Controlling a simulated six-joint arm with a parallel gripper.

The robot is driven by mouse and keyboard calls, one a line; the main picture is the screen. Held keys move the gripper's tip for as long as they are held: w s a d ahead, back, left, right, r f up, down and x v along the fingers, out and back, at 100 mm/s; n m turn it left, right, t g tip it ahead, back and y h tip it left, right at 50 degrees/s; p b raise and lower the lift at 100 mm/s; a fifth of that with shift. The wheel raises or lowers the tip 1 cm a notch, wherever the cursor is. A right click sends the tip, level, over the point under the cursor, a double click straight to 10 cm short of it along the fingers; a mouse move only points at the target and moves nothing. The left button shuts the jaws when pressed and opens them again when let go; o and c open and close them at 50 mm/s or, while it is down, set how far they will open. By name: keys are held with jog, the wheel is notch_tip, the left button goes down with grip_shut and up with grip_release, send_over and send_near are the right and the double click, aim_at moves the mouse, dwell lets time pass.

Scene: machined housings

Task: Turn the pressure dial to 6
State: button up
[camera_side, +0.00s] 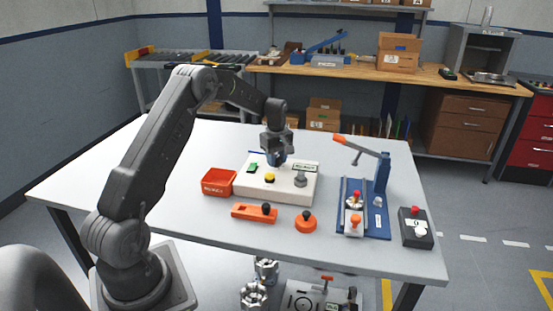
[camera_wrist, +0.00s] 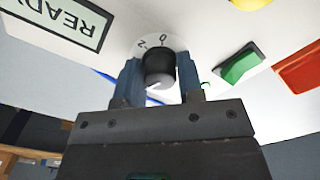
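The pressure dial (camera_wrist: 159,66) is a dark round knob on a pale numbered ring. In the wrist view, 0 shows above the knob and 2 to its upper left; my gripper hides much of the lower scale. A white pointer line on the knob points to the lower left, and its number cannot be read. My gripper (camera_wrist: 160,75) has its blue fingers on either side of the knob, seemingly touching both sides. In the side view my gripper (camera_side: 277,160) is down at the back of the white housing (camera_side: 256,189), hiding the dial.
The housing has a green switch (camera_wrist: 241,66), a yellow button (camera_side: 270,178), a grey knob (camera_side: 301,178) and a READY display (camera_wrist: 62,18). An orange bin (camera_side: 218,183) stands left. Orange parts (camera_side: 254,213) lie in front. A blue clamp fixture (camera_side: 365,210) stands right.

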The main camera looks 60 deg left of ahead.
aim_at(277, 158)
jog(key=o, duration=0.4)
jog(key=shift+r, duration=0.1)
notch_tip(277, 158, up, 14)
dwell(0.5)
